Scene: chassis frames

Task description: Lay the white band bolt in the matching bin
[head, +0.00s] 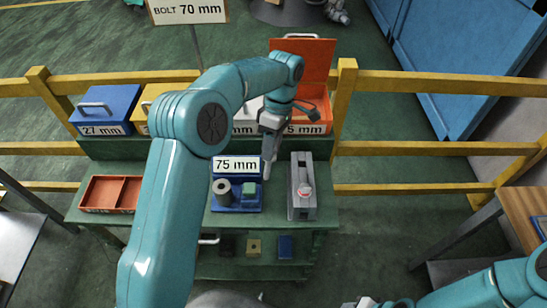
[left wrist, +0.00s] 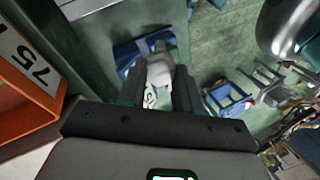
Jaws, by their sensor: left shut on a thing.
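My left gripper (head: 268,158) hangs above the back of the green bench, in front of the orange bin, pointing down. It is shut on a pale grey bolt (left wrist: 158,72), which shows between the dark fingers in the left wrist view. A whitish patch shows low on it, but I cannot clearly make out a band. The orange bin (head: 305,62) has its lid raised and a label ending in 5 mm; the left wrist view shows 75 on it (left wrist: 22,100). My right gripper (head: 366,303) is barely in view at the bottom edge; its jaws cannot be made out.
A blue bin (head: 105,105) marked 27 mm, a yellow bin (head: 148,122) and a whitish bin share the rear shelf, partly behind my arm. The bench holds a red tray (head: 98,194), a blue 75 mm stand (head: 238,206) and a grey fixture (head: 302,205). A sign (head: 188,11) reads BOLT 70 mm.

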